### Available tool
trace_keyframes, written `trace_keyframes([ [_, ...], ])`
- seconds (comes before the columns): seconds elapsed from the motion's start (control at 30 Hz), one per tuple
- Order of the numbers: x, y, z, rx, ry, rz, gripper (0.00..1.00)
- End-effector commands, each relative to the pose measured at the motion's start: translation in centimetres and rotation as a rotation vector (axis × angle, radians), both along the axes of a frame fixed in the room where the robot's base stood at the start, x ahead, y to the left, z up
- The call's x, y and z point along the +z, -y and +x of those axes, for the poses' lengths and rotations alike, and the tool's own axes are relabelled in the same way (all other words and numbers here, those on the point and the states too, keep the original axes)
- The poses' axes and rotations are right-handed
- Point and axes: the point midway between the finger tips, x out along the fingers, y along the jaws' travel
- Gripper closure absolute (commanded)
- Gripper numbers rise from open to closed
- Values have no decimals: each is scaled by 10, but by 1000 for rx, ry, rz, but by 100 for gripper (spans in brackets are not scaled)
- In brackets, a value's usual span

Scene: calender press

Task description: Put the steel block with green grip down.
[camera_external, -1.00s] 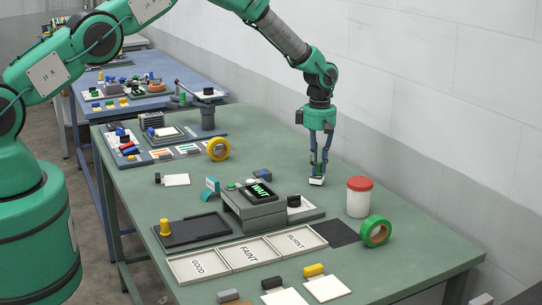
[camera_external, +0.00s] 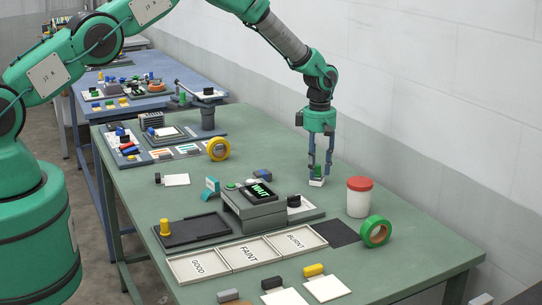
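My gripper (camera_external: 318,172) is directly above and around the block, pointing down. Its two fingers are spread, one on each side of the green grip, with gaps showing. The fingertips are still low beside the grip.
A white jar with a red lid (camera_external: 359,200) and a green tape roll (camera_external: 376,231) stand to the right. Yellow tape (camera_external: 219,149) is at the back left. Bare tabletop lies behind the block.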

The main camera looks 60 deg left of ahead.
Motion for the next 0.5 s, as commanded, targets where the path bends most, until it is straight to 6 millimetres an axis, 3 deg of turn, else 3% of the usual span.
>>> trace_keyframes([
  [0.27,15,0,1,0,2,0,65],
  [0.5,47,0,1,0,3,1,65],
])
